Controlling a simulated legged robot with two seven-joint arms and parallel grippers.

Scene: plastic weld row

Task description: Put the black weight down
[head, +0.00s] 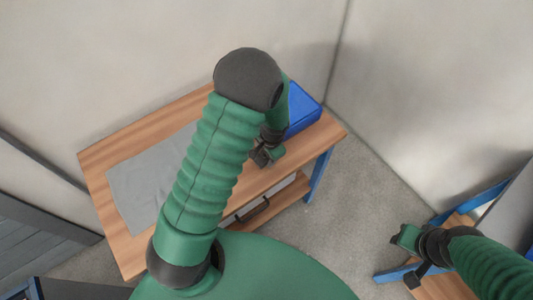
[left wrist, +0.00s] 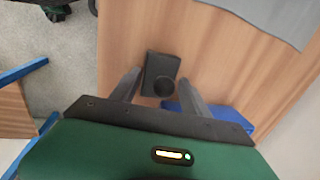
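The frames do not clearly show whether the weight rests on the wood. In the head view my left gripper (head: 264,154) is over the table's right part (head: 128,247), partly hidden by my arm. My right gripper (head: 408,240) is at the lower right, its fingers unclear.
A blue box (head: 304,108) stands at the table's back right corner, close to my left gripper. A grey mat (head: 135,183) covers much of the table's left part. A lower shelf (head: 285,201) lies under the table. Another blue-framed wooden table (head: 440,286) is at the lower right.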

